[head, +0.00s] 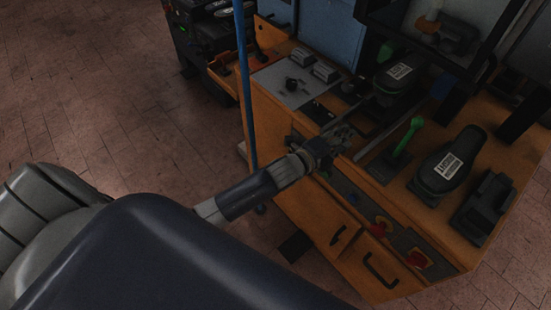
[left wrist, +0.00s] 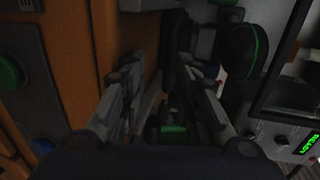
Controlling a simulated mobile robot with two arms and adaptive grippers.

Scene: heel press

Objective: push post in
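My left gripper (head: 338,138) is over the front left edge of the orange press bench (head: 440,225), beside the near end of a metal rail. In the left wrist view its two fingers (left wrist: 165,95) stand apart, with a dark gap between them. Dark parts with a green patch (left wrist: 172,128) show low between the fingers; I cannot tell what they are. A black shoe-shaped form (head: 397,75) with a white label sits behind the gripper, and a second one (head: 447,160) sits to the right. I cannot clearly tell which part is the post. My right gripper is not in view.
A green-handled lever (head: 408,138) stands between the two forms. Red buttons (head: 380,229) and black drawer handles are on the bench front. A blue upright pole (head: 245,85) stands left of the bench. The tiled floor (head: 90,90) at left is clear.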

